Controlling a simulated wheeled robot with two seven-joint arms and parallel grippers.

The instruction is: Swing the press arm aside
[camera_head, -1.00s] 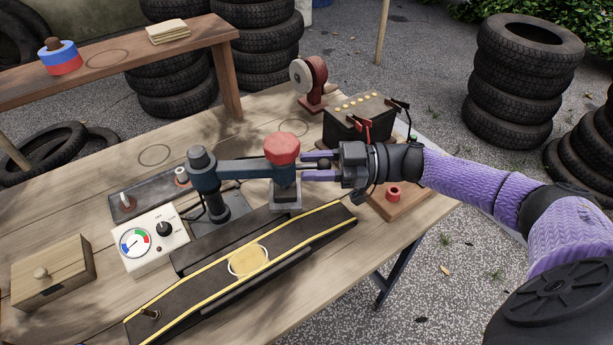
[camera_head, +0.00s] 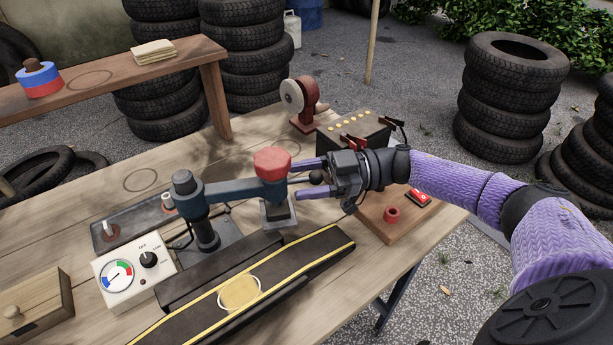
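The press arm (camera_head: 232,190) is a blue-grey bar running from an upright post (camera_head: 204,225) to a red-capped head (camera_head: 272,165). The head is above a small metal block (camera_head: 278,212). A thin rod with a dark ball knob (camera_head: 317,177) sticks out of the head to the right. My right gripper (camera_head: 312,179) comes in from the right with its two purple fingers apart, one on the far side and one on the near side of the knob. I see gaps between fingers and knob; contact is not clear. My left gripper is out of view.
A dark yellow-edged belt ramp (camera_head: 320,252) lies in front of the press. A gauge box (camera_head: 133,272) stands left of it, a battery (camera_head: 352,137) behind my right gripper, and a wooden board with red buttons (camera_head: 375,214) below it. Bare tabletop (camera_head: 85,225) lies to the left.

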